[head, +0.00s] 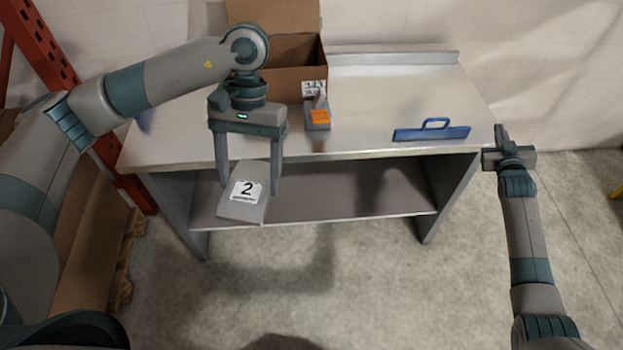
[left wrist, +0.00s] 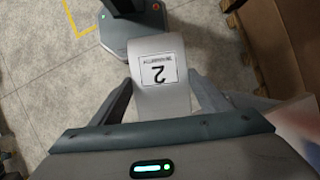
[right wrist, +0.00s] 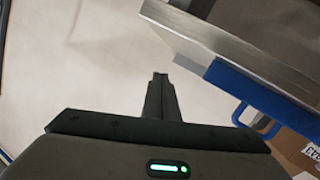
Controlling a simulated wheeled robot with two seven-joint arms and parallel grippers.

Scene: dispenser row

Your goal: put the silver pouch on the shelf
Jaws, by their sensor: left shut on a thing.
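The silver pouch (head: 242,207), with a white label marked 2, is between the fingers of my left gripper (head: 247,188), which is shut on it. They are in front of the table's lower shelf (head: 350,195) in the head view. The pouch also shows in the left wrist view (left wrist: 160,103), label side visible, with a finger on each side. My right gripper (head: 503,142) is beside the table's right end, apart from it. In the right wrist view its fingers (right wrist: 160,90) appear together with nothing between them.
On the metal table (head: 370,90) are an open cardboard box (head: 290,82), a grey and orange tool (head: 318,113) and a blue handled bar (head: 432,132). A red rack post (head: 50,45) stands at left. The visible lower shelf is clear.

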